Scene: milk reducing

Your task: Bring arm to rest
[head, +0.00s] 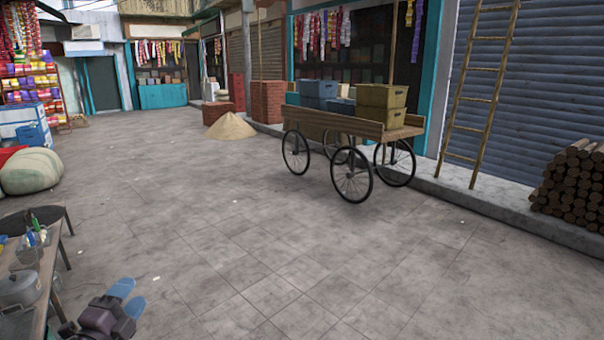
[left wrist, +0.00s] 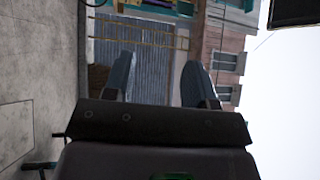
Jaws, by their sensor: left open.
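My right gripper is in neither view.
A silver pot (head: 18,290) and several small items sit on the table. A wooden cart (head: 345,122) with crates stands at centre right. A ladder (head: 482,95) and stacked logs (head: 572,188) are at the right. The paved floor (head: 240,240) between is clear.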

